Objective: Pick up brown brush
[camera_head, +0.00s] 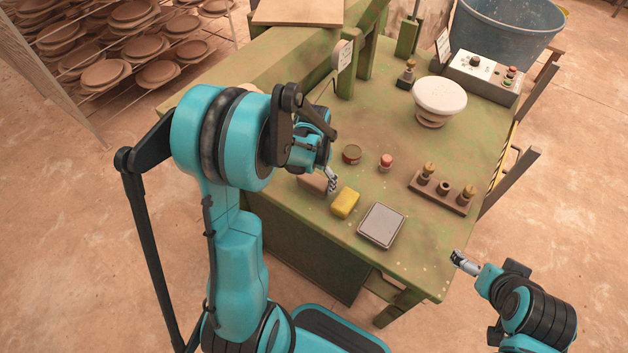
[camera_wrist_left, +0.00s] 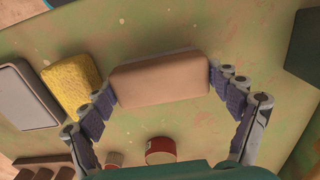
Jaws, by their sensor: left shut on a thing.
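The brown brush, a tan-brown block with rounded edges, is at the table's near left edge in the head view (camera_head: 312,184). In the left wrist view the brush (camera_wrist_left: 160,82) lies crosswise between the fingers of my left gripper (camera_wrist_left: 166,92). The fingers press on its two short ends, so the gripper is shut on it. In the head view my left gripper (camera_head: 330,182) partly covers the brush. I cannot tell whether it touches the table. My right gripper (camera_head: 463,262) is beside the table's near right corner, away from the brush; its jaw opening is too small to judge.
A yellow sponge (camera_head: 345,202) lies close beside the brush, with a grey tray (camera_head: 381,225) to its right. A round tin (camera_head: 352,154) and a small red-topped jar (camera_head: 386,162) stand behind. A wooden peg holder (camera_head: 441,192) is farther right. The front right tabletop is clear.

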